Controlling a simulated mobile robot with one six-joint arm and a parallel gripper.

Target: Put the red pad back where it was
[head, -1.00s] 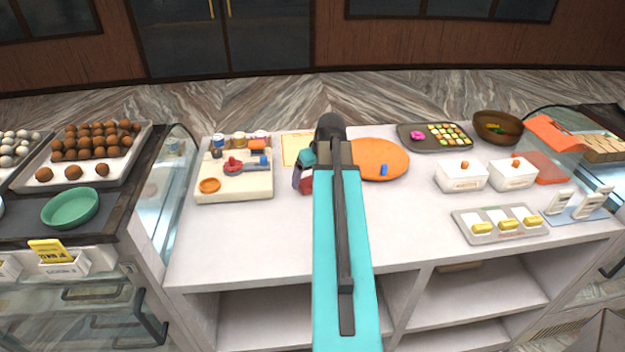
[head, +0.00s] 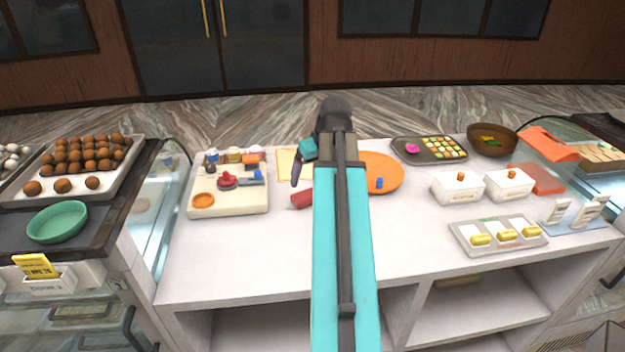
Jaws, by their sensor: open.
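The red pad (head: 302,198) looks like a small red block. It lies on the white counter to the right of the cream board, its right end close to or behind my teal arm. My gripper (head: 296,182) is open, with a dark finger above and beyond the red pad. A gap shows between that finger and the pad, so the gripper does not hold it. The other finger is hidden or too small to tell. The cream board (head: 232,208) carries a red round piece (head: 228,179), a blue piece (head: 251,176), an orange block (head: 251,160) and an orange disc (head: 204,201).
A pale orange-edged sheet (head: 285,160) lies behind the gripper. An orange round board (head: 392,170) with a blue piece (head: 379,183) is right of my arm. White boxes (head: 457,189) and a sweets tray (head: 459,238) stand farther right. The front left counter is clear.

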